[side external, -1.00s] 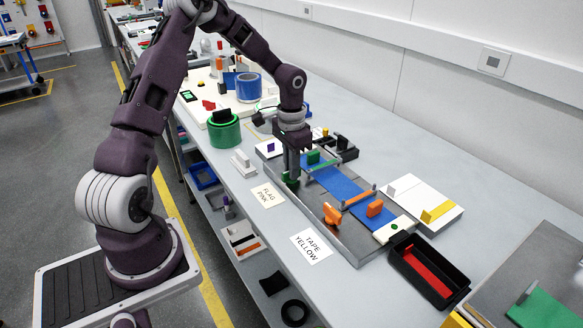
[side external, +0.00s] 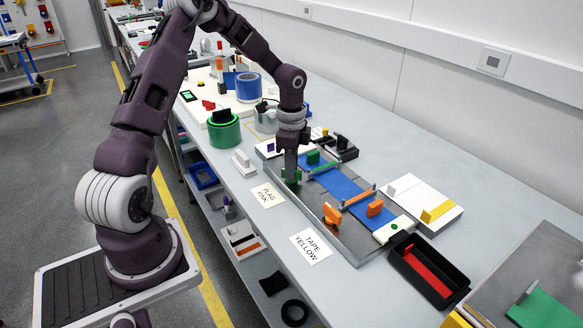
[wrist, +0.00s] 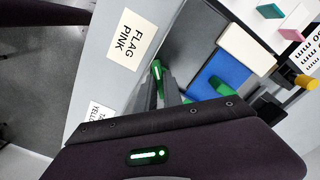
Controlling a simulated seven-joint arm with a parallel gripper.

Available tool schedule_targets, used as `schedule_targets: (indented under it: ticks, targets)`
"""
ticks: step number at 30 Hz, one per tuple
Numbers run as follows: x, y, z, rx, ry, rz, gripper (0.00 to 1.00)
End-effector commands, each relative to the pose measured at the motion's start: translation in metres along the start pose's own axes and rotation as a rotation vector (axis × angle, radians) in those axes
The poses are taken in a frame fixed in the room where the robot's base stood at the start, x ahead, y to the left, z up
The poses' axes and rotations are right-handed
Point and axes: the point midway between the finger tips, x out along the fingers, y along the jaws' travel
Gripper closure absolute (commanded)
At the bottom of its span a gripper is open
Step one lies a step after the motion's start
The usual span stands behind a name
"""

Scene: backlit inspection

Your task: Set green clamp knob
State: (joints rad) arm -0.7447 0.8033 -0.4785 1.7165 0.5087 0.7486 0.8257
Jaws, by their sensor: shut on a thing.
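The green clamp knob (side external: 292,182) is at the left end of the grey fixture plate (side external: 343,238) in the side view, mostly hidden by my fingers. My gripper (side external: 291,175) points straight down and is shut on the knob. In the wrist view the green knob (wrist: 157,70) shows as a long handle at the fingertips (wrist: 163,90). A green clamp bar (side external: 324,167) crosses the blue strip (side external: 331,182) beside the gripper, with a green block (side external: 313,157) close by.
An orange knob (side external: 332,213), orange bar (side external: 359,197) and orange block (side external: 375,208) sit farther along the fixture. A black tray (side external: 428,272) holding a red strip stands to its right. A green roll (side external: 223,130) stands left. Paper labels (side external: 311,246) lie along the front edge.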

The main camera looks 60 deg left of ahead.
Motion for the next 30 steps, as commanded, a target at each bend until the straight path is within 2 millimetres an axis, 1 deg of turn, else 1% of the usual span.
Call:
schedule_targets:
  ticks: [9,18,24,30]
  targets:
    - [-0.0009,-0.0007,0.0001,0.296,0.0,-0.002,1.0]
    - [-0.001,-0.0008,0.0,0.544,0.0,-0.002,1.0]
    - [-0.0011,-0.001,-0.0002,0.661,0.0,-0.003,1.0]
    - [-0.0013,-0.0012,-0.0003,0.734,0.0,-0.004,1.0]
